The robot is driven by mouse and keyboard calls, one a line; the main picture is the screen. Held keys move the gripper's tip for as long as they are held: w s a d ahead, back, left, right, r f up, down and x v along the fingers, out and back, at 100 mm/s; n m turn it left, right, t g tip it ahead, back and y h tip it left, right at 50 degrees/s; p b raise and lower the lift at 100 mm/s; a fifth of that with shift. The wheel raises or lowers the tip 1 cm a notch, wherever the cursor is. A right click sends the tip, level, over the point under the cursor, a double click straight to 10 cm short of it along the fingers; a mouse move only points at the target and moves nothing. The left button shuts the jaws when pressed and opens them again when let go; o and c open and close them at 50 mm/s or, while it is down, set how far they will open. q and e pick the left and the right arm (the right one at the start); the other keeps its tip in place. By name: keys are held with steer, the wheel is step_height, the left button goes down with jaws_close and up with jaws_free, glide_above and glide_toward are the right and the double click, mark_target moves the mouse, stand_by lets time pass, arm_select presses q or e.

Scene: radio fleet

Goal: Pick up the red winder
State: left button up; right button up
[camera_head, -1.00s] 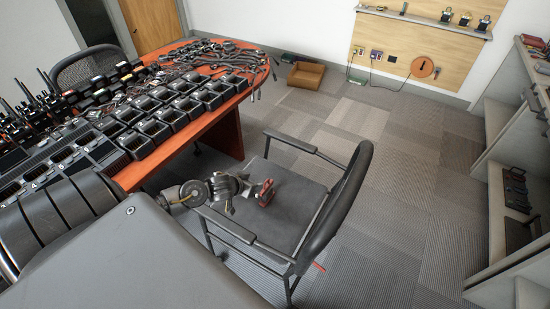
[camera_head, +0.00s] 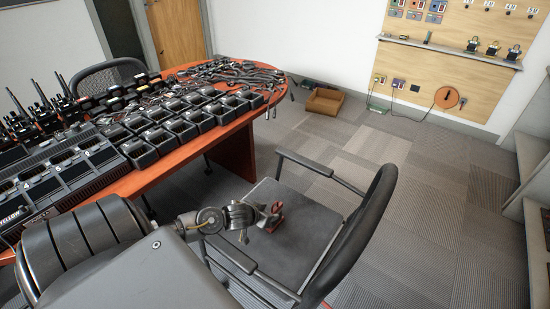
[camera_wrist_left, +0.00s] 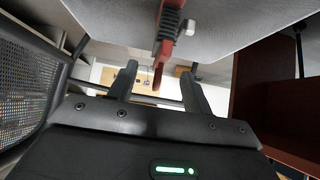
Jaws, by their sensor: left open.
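The red winder (camera_head: 274,217) rests on the dark seat of the chair (camera_head: 310,226) in the head view. My left gripper (camera_head: 251,216) is open and low over the seat, just left of the winder, pointing at it. In the left wrist view the winder (camera_wrist_left: 169,38), red with a dark middle and a light knob, hangs from the top of the picture. Its red end shows between the two open fingers of the left gripper (camera_wrist_left: 160,84). I cannot tell if they touch it. My right gripper is not in view.
The chair's armrests (camera_head: 320,172) and curved backrest (camera_head: 362,235) surround the seat. The red-brown table (camera_head: 232,128) with several chargers (camera_head: 180,128), radios (camera_head: 40,112) and cables stands to the left. The carpet beyond the chair is clear up to a brown box (camera_head: 324,104).

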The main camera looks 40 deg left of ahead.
mark_target(272, 212)
arm_select(q)
steer(key=shift+w+f, duration=0.3)
steer(key=shift+w, duration=0.05)
steer(key=shift+w+f, duration=0.45)
steer(key=shift+w+a+f, duration=0.1)
steer(key=b+x, duration=0.1)
steer(key=x, duration=0.3)
steer(key=shift+w+f, duration=0.1)
steer(key=shift+f, duration=0.15)
steer(key=shift+w+a+f, duration=0.1)
steer(key=shift+w+f, duration=0.05)
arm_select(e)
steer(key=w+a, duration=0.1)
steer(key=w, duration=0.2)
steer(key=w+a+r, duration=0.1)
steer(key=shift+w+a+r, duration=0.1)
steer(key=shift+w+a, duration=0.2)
arm_select(q)
steer(key=shift+c, duration=0.3)
jaws_close()
